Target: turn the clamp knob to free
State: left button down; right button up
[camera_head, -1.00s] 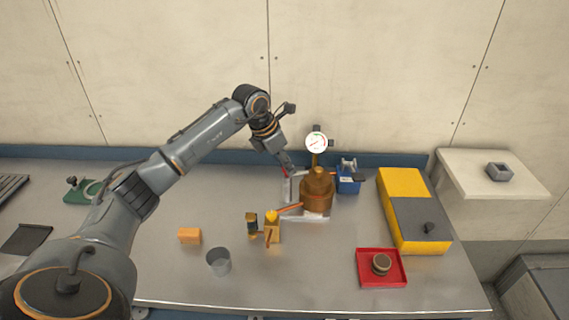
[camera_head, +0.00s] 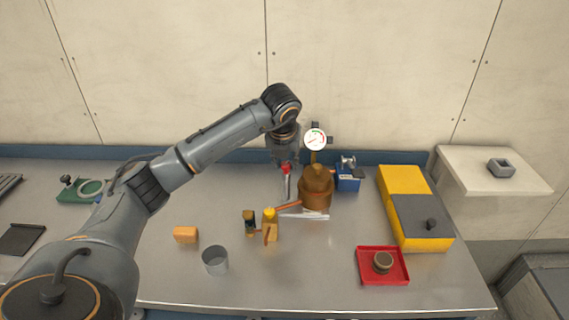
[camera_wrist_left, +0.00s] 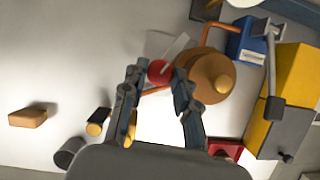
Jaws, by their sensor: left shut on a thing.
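The red clamp knob (camera_head: 287,168) sits left of a copper-brown vessel (camera_head: 316,190) on the bench. My left gripper (camera_head: 286,161) comes down on it from above and is shut on it. In the left wrist view the red knob (camera_wrist_left: 160,71) lies between the two fingertips (camera_wrist_left: 157,75), with the vessel (camera_wrist_left: 208,78) close to the right finger. The fingers partly hide the knob, so its exact turn angle cannot be told. My right gripper is not in view.
A dial gauge (camera_head: 316,139) stands above the vessel, and a blue device (camera_head: 347,179) is right of it. A yellow valve piece (camera_head: 270,222), grey cup (camera_head: 215,260), orange block (camera_head: 186,234), red tray (camera_head: 361,276) and yellow-grey box (camera_head: 402,182) stand around. The bench's left middle is clear.

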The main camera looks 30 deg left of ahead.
pick_arm(q)
jog(key=n, duration=0.2)
jog(key=n+g+y+b, duration=0.1)
jog(key=n, duration=0.2)
jog(key=shift+w+d+y, duration=0.15)
jog(key=shift+y, duration=0.15)
jog(key=shift+r+n, duration=0.1)
jog(key=shift+n, duration=0.3)
jog(key=c, duration=1)
grip_release()
jog(key=v, duration=1.2)
jog(key=shift+w, duration=0.2)
